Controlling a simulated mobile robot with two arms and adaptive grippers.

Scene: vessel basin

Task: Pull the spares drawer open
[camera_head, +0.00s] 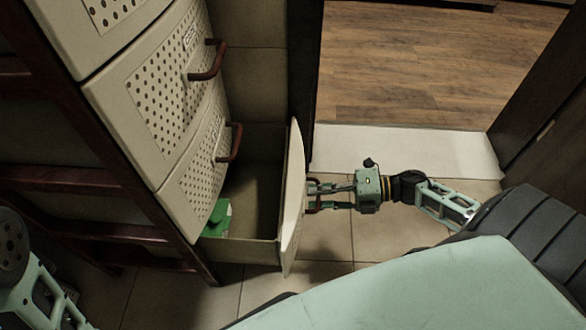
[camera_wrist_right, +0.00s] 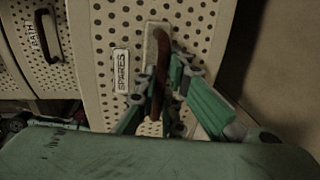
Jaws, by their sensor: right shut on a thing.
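The spares drawer (camera_head: 240,252) is the lowest drawer of the cream cabinet and stands pulled well out, showing its open inside. A green object (camera_head: 217,218) lies in it near the cabinet side. In the right wrist view its perforated front carries a SPARES label (camera_wrist_right: 121,72) beside a dark red bar handle (camera_wrist_right: 159,62). My right gripper (camera_head: 314,196) is at the outer side of the drawer front, shut on that handle; its fingers also show around the bar in the right wrist view (camera_wrist_right: 160,95). My left gripper is out of view; only part of my left arm shows at lower left.
Two closed drawers with red handles (camera_head: 208,62) (camera_head: 233,143) sit above the open one. A dark red frame (camera_head: 95,130) borders the cabinet. Tiled floor (camera_head: 380,235) lies around my right arm. A doorway onto wood flooring (camera_head: 420,70) is beyond.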

